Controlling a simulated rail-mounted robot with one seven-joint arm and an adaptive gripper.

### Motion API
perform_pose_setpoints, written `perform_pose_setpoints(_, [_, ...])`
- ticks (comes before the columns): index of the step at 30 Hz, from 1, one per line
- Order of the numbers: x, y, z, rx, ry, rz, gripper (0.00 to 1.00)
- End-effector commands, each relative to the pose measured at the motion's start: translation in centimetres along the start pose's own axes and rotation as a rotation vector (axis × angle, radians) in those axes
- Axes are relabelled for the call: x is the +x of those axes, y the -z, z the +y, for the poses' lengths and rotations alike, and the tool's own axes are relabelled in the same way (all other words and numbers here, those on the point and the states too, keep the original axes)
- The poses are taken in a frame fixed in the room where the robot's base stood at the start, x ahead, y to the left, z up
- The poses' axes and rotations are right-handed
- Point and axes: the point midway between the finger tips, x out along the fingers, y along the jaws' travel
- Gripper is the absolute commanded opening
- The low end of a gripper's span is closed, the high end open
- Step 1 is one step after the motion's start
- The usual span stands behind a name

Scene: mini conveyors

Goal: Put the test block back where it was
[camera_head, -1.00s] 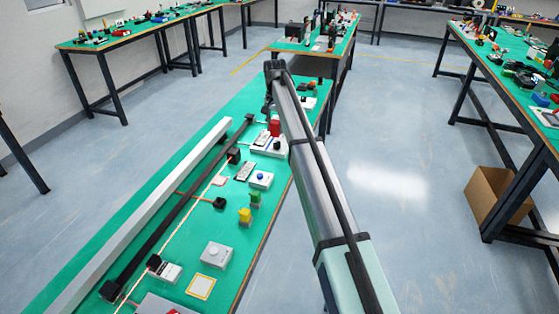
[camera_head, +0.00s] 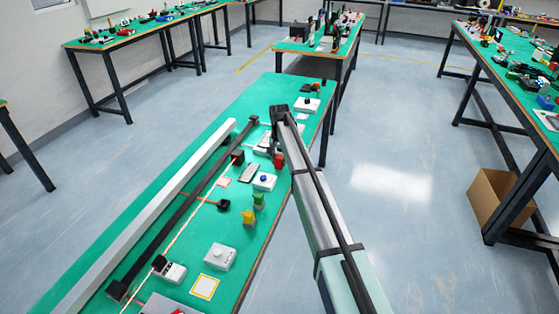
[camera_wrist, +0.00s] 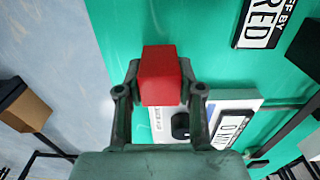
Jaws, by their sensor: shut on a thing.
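A red block (camera_wrist: 160,75) is held between the two fingers of my gripper (camera_wrist: 160,92) in the wrist view. In the head view the red block (camera_head: 279,160) shows just below the end of my arm, near the right edge of the green bench. My gripper (camera_head: 276,148) is largely hidden there behind the arm. In the wrist view the green bench top lies beyond the block, and they look apart. A white device with a black knob and label (camera_wrist: 240,104) lies below right of the block. I cannot tell where the block stood before.
A blue-button box (camera_head: 264,182), a green block (camera_head: 258,201), a yellow block (camera_head: 248,217) and a grey-knob box (camera_head: 220,256) line the bench. A yellow-bordered white pad (camera_head: 205,287) lies at the near end. A black conveyor rail (camera_head: 180,218) runs along the left.

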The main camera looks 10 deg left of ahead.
Motion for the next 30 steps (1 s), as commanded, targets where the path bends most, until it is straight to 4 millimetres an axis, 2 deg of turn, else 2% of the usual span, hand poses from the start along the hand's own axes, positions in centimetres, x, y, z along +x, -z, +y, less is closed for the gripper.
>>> perform_pose_setpoints(13, [0.94,0.02,-0.01,0.0,0.001,0.001,0.0])
perform_pose_setpoints(14, [0.98,0.02,-0.01,0.0,0.001,0.001,0.4])
perform_pose_setpoints(15, [0.93,0.02,-0.01,0.0,0.001,0.001,0.54])
perform_pose_setpoints(16, [0.93,0.02,-0.01,0.0,0.001,0.001,0.62])
perform_pose_setpoints(26, [0.81,0.02,-0.01,0.0,0.001,0.001,0.62])
perform_pose_setpoints(30, [0.01,0.04,-0.02,0.0,0.001,0.002,0.62])
